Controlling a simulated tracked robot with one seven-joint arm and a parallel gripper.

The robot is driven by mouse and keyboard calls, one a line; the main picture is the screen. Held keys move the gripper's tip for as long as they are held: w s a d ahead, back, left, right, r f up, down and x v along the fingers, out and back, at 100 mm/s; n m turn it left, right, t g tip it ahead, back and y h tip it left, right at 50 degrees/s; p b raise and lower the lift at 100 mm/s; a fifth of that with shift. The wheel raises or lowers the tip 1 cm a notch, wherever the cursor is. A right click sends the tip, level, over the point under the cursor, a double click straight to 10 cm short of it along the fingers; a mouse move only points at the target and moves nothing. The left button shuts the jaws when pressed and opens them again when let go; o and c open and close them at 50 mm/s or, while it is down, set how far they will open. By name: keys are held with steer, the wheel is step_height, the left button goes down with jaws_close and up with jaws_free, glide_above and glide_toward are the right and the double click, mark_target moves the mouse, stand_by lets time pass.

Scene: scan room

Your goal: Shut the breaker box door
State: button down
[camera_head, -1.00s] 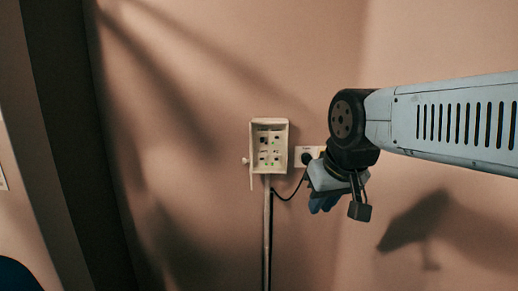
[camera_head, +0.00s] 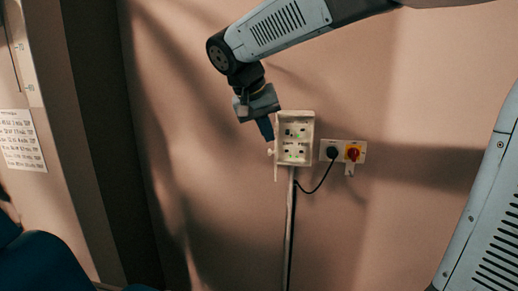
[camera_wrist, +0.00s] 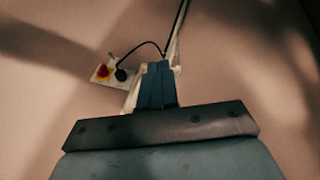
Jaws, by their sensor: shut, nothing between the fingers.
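The breaker box (camera_head: 309,129) is a small cream box on the wall, its front open and its switches and green lights showing. Its door (camera_head: 276,170) stands open on the left side, seen nearly edge-on, with a small knob sticking out to the left. My gripper (camera_head: 268,132) is shut and empty, pointing down at the box's upper left edge and covering part of the door. Whether it touches the door cannot be told. In the wrist view, the blue fingers (camera_wrist: 158,72) are together and hide most of the box, with pale parts of it (camera_wrist: 133,97) showing beside them.
A wall plate with a black plug and a red-yellow rotary switch (camera_head: 353,152) is just right of the box. A black cable (camera_head: 318,187) loops to a conduit (camera_head: 290,225) below the box. A dark blue chair-like shape (camera_head: 45,265) is at lower left.

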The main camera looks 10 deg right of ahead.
steer(key=w+a+m+h, duration=0.1)
steer(key=w+a+h, duration=0.1)
steer(key=w+a, duration=0.6)
steer(key=w+d+f, duration=0.1)
steer(key=d+f, duration=0.6)
steer(key=shift+f+t, duration=0.3)
steer(key=shift+t, duration=0.1)
steer(key=shift+s+d, duration=0.1)
